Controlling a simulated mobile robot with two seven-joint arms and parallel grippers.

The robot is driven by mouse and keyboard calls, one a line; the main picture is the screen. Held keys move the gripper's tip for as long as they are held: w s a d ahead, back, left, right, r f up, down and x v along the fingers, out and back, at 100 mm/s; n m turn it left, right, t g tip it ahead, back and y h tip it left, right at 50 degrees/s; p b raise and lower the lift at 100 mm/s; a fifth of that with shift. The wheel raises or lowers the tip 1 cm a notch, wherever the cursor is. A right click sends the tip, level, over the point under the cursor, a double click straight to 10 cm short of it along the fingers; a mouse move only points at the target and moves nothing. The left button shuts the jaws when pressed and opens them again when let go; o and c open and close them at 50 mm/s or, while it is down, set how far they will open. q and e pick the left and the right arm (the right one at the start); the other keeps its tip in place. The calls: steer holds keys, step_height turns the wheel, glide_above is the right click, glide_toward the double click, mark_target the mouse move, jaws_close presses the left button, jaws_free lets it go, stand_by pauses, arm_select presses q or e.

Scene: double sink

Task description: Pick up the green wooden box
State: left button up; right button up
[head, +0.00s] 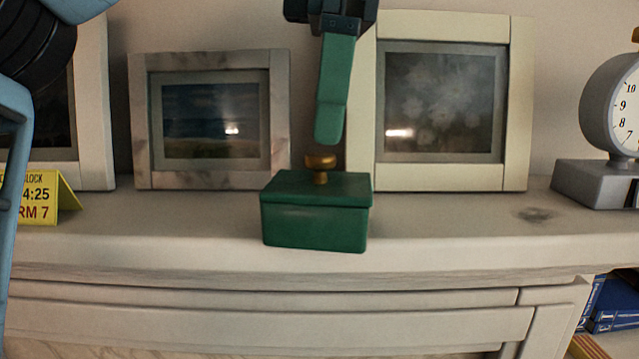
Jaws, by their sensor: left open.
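The green wooden box (315,222) has a lid with a round brass-coloured knob (320,168) on top. It sits upright at the front of a pale shelf, in the middle of the head view. My left gripper (331,135) comes down from the top of the view, its green finger pointing down just above the knob. A small gap shows between the fingertip and the knob. The gripper is open and holds nothing; I see it edge-on, so one finger hides the other. My right gripper is not in view.
The pale shelf (450,225) has picture frames standing behind the box: a marbled one (140,120) at left and a cream one (517,100) at right. A yellow clock card (40,198) stands far left, a grey dial scale (600,182) far right.

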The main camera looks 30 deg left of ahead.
mark_target(321, 154)
arm_select(q)
steer(key=shift+s+a+f, duration=0.1)
steer(key=shift+s+f, duration=0.05)
steer(key=shift+f, duration=1.15)
steer(key=shift+s+a+f, duration=0.1)
steer(key=shift+s+f, duration=0.05)
steer(key=shift+f, duration=1.15)
steer(key=c, duration=1.1)
steer(key=shift+o, duration=0.2)
steer(key=shift+r, duration=0.2)
steer(key=shift+r, duration=1.45)
steer(key=shift+d+r, duration=0.2)
steer(key=shift+d, duration=0.05)
steer(key=d+r, duration=0.1)
steer(key=d, duration=1.4)
steer(key=shift+d+r, duration=0.2)
steer(key=shift+d, duration=0.1)
